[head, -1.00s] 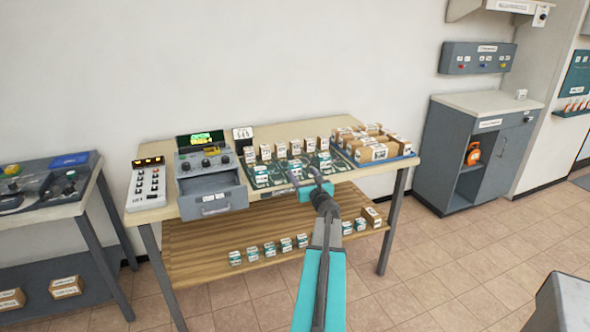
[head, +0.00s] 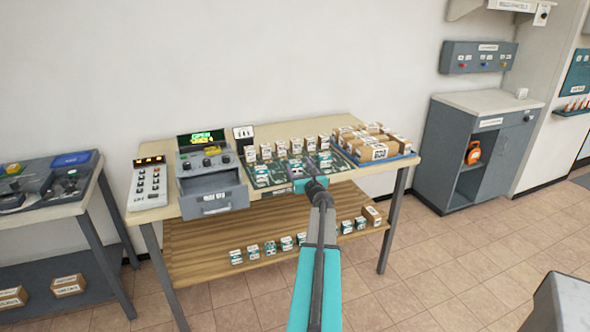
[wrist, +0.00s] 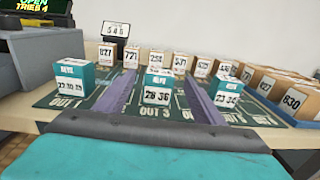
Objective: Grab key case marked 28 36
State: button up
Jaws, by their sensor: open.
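The key case marked 28 36 (wrist: 157,97) is a teal-topped white box standing on the OUT 3 part of a dark green mat (wrist: 130,117) in the wrist view. My gripper (wrist: 162,80) is open, with one purple-grey finger on each side of this case and visible gaps between. In the head view my gripper (head: 308,180) reaches over the mat from the front edge of the table. Another teal case marked 22 39 (wrist: 70,85) stands to the left, and one marked 23 34 (wrist: 227,98) to the right.
A row of small brown numbered boxes (wrist: 179,64) stands behind the cases. A blue tray of cartons (head: 413,155) is at the right. A grey console with an open drawer (head: 213,200) is at the left. More teal cases (head: 270,248) sit on the lower shelf.

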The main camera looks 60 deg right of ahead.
aim_at(295, 161)
jog(key=shift+w+d, duration=0.1)
jog(key=shift+p+x, duration=0.8)
jog(key=shift+x, duration=1.7)
jog(key=shift+r, duration=0.1)
jog(key=c, duration=1.2)
jog(key=shift+r, duration=0.75)
notch_tip(295, 161, up, 2)
jog(key=shift+r, duration=0.1)
jog(key=s+a+b, duration=0.1)
jog(key=s+a, duration=0.2)
jog(key=a, duration=0.1)
jog(key=s+a+b, duration=0.1)
jog(key=s+a, duration=0.2)
jog(key=a, duration=0.1)
jog(key=s+a+r, duration=0.1)
jog(key=s+a, duration=0.2)
jog(key=a, duration=0.2)
jog(key=shift+s+a+r+b, duration=0.1)
jog(key=shift+s+b, duration=0.05)
jog(key=shift+b, duration=0.25)
